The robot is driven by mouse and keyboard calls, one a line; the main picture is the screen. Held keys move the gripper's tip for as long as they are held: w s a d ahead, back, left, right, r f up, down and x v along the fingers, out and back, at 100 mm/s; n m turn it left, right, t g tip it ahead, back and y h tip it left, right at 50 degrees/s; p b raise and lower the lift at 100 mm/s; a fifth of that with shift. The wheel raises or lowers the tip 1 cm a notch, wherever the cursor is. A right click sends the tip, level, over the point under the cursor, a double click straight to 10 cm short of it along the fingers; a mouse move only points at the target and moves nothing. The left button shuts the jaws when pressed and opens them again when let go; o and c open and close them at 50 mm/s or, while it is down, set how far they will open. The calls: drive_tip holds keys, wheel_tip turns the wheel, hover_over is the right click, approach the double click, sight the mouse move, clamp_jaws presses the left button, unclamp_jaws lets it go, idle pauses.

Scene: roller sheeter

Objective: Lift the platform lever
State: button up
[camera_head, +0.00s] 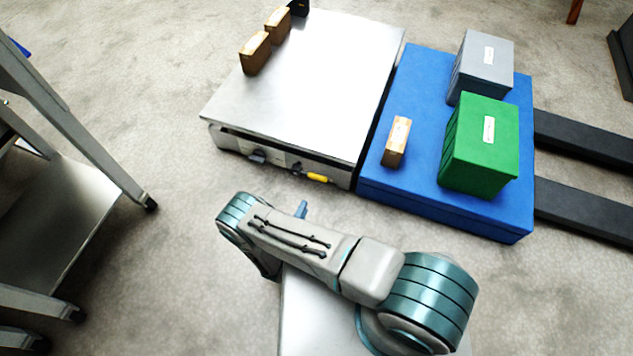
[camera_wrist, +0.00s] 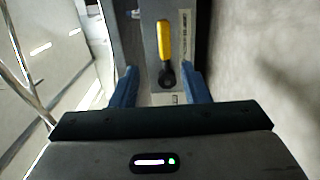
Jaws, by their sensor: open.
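The platform lever (camera_head: 319,178) is a short yellow handle low on the front side of a machine with a flat metal top (camera_head: 310,75). In the wrist view the yellow lever (camera_wrist: 163,42) runs up from a dark round pivot on a grey panel. My gripper (camera_wrist: 160,80) has its two blue fingers apart, one on each side of the lever's pivot end as seen from the wrist. I see no contact with the lever.
Wooden blocks (camera_head: 255,53) stand on the metal top's far left. A blue platform (camera_head: 390,185) to the right bears a green box (camera_head: 478,150), a grey box (camera_head: 484,65) and a small wooden block (camera_head: 396,142). A metal table frame (camera_head: 80,130) stands left. Carpet between is clear.

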sight(317, 180)
drive_tip(key=shift+s+f+y, duration=0.15)
drive_tip(key=shift+f+y, duration=0.15)
drive_tip(key=shift+f, duration=0.1)
drive_tip(key=shift+w+f, duration=0.1)
drive_tip(key=shift+w, duration=0.1)
drive_tip(key=b+x, duration=0.4)
drive_tip(key=x, duration=0.8)
drive_tip(key=shift+w+d+r+b, duration=0.25)
drive_tip(key=shift+w+b, duration=0.05)
drive_tip(key=shift+w, duration=0.35)
clamp_jaws()
